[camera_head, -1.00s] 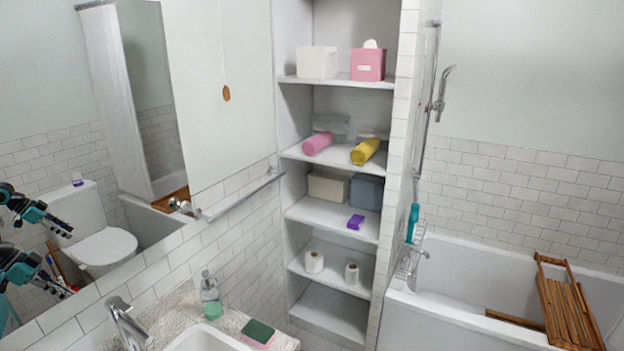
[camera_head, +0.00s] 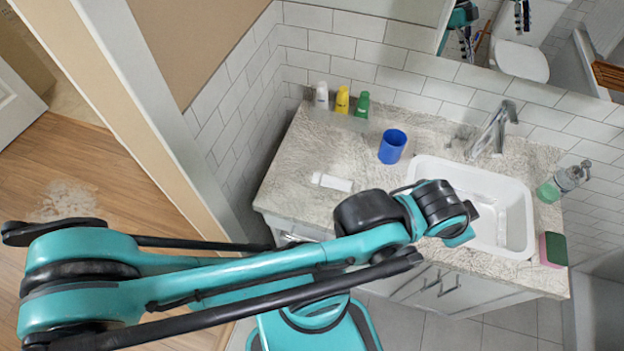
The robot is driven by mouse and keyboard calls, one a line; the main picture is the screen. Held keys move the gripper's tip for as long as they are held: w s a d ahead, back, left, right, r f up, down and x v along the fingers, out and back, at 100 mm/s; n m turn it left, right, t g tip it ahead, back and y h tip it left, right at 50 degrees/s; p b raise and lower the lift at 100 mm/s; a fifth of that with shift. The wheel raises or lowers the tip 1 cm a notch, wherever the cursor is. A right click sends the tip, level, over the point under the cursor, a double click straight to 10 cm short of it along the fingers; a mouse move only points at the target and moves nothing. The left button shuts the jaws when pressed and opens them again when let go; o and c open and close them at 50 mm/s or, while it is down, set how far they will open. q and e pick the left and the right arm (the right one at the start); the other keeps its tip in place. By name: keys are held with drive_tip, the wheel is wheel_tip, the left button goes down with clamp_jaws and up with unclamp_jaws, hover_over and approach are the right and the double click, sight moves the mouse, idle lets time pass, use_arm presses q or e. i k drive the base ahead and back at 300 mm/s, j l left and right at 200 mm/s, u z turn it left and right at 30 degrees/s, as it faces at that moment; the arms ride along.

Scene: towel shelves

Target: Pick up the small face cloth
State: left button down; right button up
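No face cloth shows in the current head view. A teal and black arm of mine reaches in from the left across the front of the washstand, its dark joint over the sink's left edge. I cannot make out fingers on it, so neither gripper shows directly. Parts of my arms reflect small and cut off in the mirror at the top; no grip can be read there.
The speckled counter (camera_head: 290,185) holds a blue cup (camera_head: 393,146), a white tube (camera_head: 332,182), several small bottles (camera_head: 342,99), a white sink (camera_head: 518,240), a tap (camera_head: 492,130), a soap bottle (camera_head: 563,182) and a green-and-pink sponge (camera_head: 553,249). Wooden floor (camera_head: 50,180) lies left.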

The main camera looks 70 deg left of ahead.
sight(318, 178)
drive_tip(key=j+u, duration=0.1)
drive_tip(key=u, duration=2.15)
drive_tip(key=j+z, duration=0.2)
drive_tip(key=z, duration=0.15)
drive_tip(key=j+z, duration=0.4)
drive_tip(key=z, duration=0.25)
